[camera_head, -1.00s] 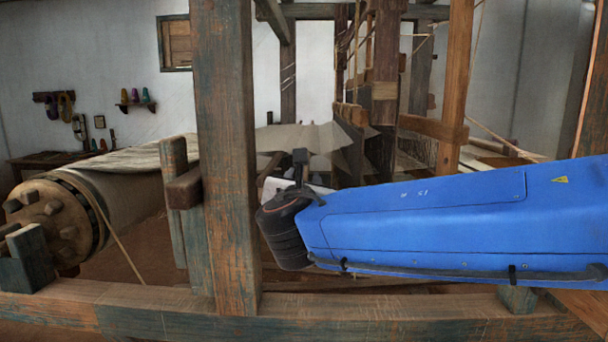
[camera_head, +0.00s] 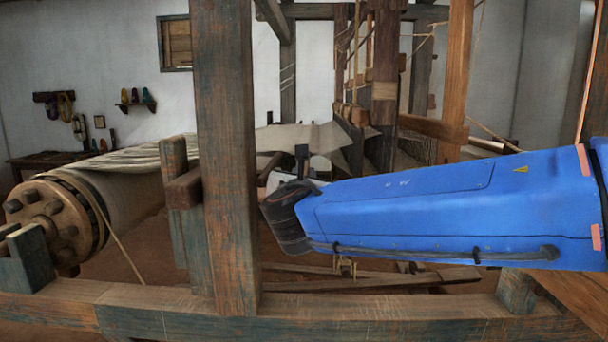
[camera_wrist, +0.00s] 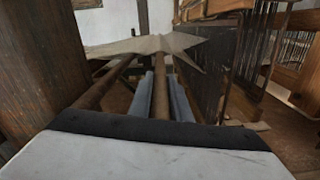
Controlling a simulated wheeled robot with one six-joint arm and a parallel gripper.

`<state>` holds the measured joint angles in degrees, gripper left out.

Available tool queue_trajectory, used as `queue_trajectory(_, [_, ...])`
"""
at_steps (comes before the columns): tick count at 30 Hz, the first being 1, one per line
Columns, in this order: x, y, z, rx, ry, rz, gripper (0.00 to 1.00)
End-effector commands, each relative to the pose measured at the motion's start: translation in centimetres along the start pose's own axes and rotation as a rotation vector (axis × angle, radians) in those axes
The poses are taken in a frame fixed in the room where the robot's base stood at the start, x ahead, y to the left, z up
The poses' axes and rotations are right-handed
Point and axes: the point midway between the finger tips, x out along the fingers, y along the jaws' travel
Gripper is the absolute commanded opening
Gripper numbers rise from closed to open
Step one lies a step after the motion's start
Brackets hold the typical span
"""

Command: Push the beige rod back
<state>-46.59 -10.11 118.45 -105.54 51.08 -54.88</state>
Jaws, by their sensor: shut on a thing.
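In the wrist view a tan-brown rod (camera_wrist: 161,72), which looks like the beige rod, runs lengthwise away from me toward a spread of pale cloth. My gripper (camera_wrist: 162,90) has its two grey-blue fingers on either side of this rod, shut on it. The rod's near end is hidden behind the wrist housing. In the head view my blue arm reaches in from the right, and its dark wrist is just right of the thick front post. The fingers and the held rod cannot be made out there.
A second brown bar (camera_wrist: 106,84) runs close left of the held rod. A thick wooden post (camera_head: 226,160) stands left of my wrist. The cloth roller (camera_head: 125,205) is at far left. Heddle frames (camera_wrist: 215,70) hang close on the right. A low front beam (camera_head: 400,325) crosses the foreground.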

Motion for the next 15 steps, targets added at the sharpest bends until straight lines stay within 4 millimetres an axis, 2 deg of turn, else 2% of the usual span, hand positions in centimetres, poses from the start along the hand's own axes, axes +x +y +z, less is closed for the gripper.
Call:
queue_trajectory(4, [0.0,0.9,-0.2,0.0,0.002,0.002,0.0])
queue_trajectory(10, [0.0,3.7,-0.8,0.0,0.001,0.004,0.0])
queue_trajectory(15, [0.0,4.2,-0.8,0.001,0.0,0.001,0.0])
